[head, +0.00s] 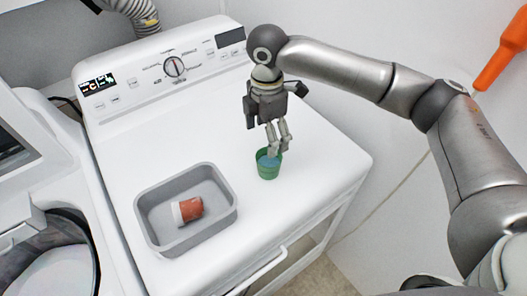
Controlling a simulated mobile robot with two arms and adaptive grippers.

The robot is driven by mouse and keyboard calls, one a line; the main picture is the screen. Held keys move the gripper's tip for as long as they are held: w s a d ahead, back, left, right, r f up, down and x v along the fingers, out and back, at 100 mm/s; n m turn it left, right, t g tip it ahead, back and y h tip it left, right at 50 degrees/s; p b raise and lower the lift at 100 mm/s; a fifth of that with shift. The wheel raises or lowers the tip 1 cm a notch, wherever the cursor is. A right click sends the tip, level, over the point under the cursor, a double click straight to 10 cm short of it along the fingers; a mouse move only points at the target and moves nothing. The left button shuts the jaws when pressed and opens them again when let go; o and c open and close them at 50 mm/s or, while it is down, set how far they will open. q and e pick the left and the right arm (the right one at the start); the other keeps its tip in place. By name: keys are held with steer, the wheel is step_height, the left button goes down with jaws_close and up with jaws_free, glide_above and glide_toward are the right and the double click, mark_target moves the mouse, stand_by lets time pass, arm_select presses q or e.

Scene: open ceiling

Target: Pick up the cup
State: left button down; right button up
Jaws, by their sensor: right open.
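A green cup (268,167) with a bluish inside stands upright on top of the white machine. My right gripper (278,148) points down at the cup's rim, its fingers open. The fingertips overlap the back right of the rim; I cannot tell whether they touch the cup or reach inside it. A red cup-like item with a white end (189,209) lies on its side in a grey tub (228,215). My left gripper is not in view.
The white machine (315,150) has a control panel with a dial (174,67) at its back. An open washer (45,235) stands at the left. The machine top right of the cup is clear. An orange object (502,52) shows at the upper right.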

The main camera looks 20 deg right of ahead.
steer(key=p, duration=0.1)
glide_toward(269, 163)
steer(key=shift+s+a+f, duration=0.3)
steer(key=shift+s+f, duration=0.05)
steer(key=shift+s, duration=0.25)
steer(key=shift+s+a+f, duration=0.3)
steer(key=shift+s+f, duration=0.05)
steer(key=shift+s, duration=0.25)
step_height(269, 163, down, 4)
steer(key=shift+d+f+p, duration=0.15)
steer(key=shift+f+p, duration=0.05)
steer(key=shift+p, duration=0.95)
steer(key=shift+f, duration=0.45)
steer(key=shift+c, duration=1.2)
steer(key=c, duration=0.5)
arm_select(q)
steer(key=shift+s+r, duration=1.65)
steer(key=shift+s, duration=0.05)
arm_select(e)
steer(key=c, duration=0.4)
